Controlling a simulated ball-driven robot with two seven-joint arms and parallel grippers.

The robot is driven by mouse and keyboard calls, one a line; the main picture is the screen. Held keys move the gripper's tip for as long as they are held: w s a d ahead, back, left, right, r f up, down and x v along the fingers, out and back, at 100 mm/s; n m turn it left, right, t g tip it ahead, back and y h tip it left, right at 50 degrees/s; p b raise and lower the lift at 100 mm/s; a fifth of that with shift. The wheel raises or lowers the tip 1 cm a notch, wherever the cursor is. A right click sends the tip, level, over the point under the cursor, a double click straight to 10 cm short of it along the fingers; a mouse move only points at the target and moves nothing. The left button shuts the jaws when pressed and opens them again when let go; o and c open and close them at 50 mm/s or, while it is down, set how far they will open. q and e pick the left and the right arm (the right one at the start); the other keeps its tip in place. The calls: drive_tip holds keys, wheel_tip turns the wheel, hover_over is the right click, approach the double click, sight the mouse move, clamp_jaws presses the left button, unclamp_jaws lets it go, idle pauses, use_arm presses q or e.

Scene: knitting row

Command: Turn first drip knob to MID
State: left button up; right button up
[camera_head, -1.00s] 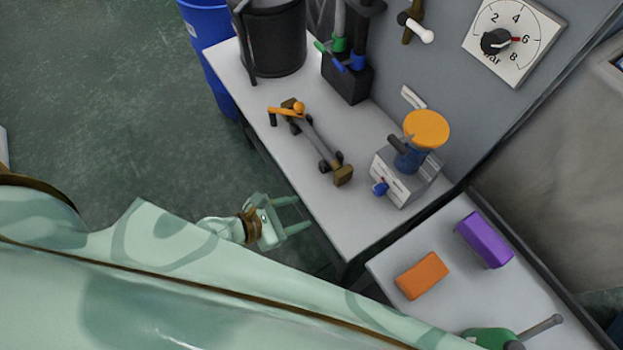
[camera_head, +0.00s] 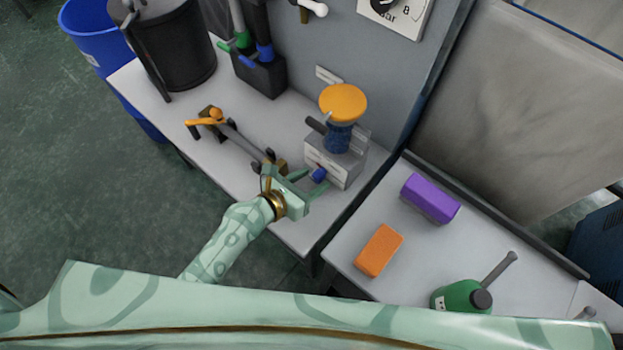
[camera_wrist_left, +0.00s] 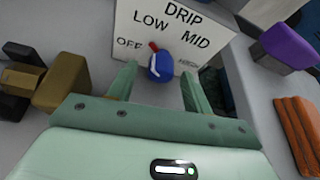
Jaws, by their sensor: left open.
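The drip knob (camera_head: 318,174) is blue and sits on the front of a grey box (camera_head: 345,165) with a blue column and orange disc on top. In the left wrist view the knob (camera_wrist_left: 161,68) has a red pointer aimed up and slightly left, towards LOW. The white panel (camera_wrist_left: 165,20) reads DRIP, OFF, LOW and MID; a label at right is partly covered by a finger. My left gripper (camera_head: 314,180) is open, its fingers pointing at the knob, which shows between the fingertips. I cannot tell whether they touch it. My right gripper is not in view.
A grey rod device with an orange handle (camera_head: 206,121) lies on the bench left of the box; its brown end block (camera_wrist_left: 62,84) is close to my left gripper. A purple block (camera_head: 430,198) and an orange block (camera_head: 379,250) rest on the right table.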

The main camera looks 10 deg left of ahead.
use_arm(q)
drive_tip(key=shift+w+d, duration=0.15)
drive_tip(key=shift+w, duration=0.05)
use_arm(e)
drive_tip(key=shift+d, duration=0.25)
use_arm(q)
drive_tip(key=c, duration=1)
drive_tip(key=shift+o, duration=0.2)
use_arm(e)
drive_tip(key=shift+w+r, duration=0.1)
